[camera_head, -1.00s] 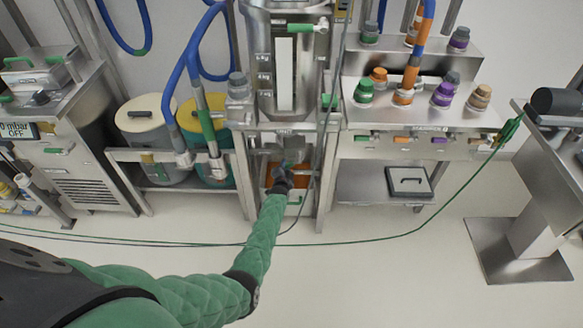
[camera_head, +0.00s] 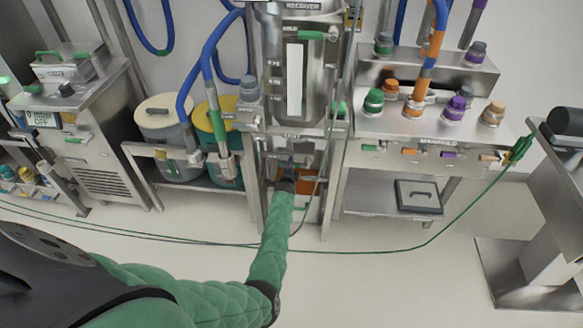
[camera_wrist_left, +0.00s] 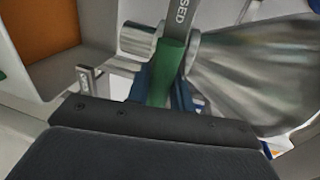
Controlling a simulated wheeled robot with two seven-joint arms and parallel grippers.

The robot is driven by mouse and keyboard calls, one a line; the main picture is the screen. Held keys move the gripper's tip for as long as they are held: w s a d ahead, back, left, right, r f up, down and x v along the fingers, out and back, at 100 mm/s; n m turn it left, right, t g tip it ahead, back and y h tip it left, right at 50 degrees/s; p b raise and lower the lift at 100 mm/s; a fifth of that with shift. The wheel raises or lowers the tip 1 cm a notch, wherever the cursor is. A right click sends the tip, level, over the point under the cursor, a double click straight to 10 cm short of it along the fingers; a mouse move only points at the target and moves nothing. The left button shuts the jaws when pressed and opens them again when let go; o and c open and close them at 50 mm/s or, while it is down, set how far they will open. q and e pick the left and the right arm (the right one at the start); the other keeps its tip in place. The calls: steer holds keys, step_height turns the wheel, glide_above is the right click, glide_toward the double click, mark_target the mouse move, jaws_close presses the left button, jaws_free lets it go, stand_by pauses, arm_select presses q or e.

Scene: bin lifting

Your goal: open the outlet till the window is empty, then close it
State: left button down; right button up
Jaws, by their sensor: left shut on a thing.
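The steel receiver (camera_head: 323,75) stands upright at the back centre, with a tall narrow window (camera_head: 294,80) down its front. The window looks plain white over its length; I cannot make out a level in it. My left gripper (camera_head: 288,171) is under the receiver at the outlet, with its arm reaching in from below. In the left wrist view, the gripper (camera_wrist_left: 170,95) is shut on the green outlet handle (camera_wrist_left: 165,75). Beside the handle are a label ending in "SED" and a steel cone (camera_wrist_left: 255,70). My right gripper is out of view.
An orange panel (camera_head: 308,187) lies behind my left gripper, inside the steel frame. A manifold bench (camera_head: 420,122) with coloured caps stands to the right, and two lidded drums (camera_head: 165,128) to the left. A green cable (camera_head: 390,252) crosses the open floor.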

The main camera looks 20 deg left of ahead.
arm_select(q)
steer(key=shift+d, duration=0.1)
steer(key=c, duration=1.3)
jaws_free()
steer(key=shift+o, duration=0.2)
steer(key=shift+s+d, duration=0.15)
steer(key=shift+s, duration=0.4)
steer(key=b+v, duration=0.1)
steer(key=v, duration=0.5)
steer(key=shift+s+r, duration=0.2)
steer(key=shift+s, duration=0.05)
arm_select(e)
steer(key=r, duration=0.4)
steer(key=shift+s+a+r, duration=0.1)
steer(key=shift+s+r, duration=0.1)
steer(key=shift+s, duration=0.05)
arm_select(q)
steer(key=shift+d, duration=0.1)
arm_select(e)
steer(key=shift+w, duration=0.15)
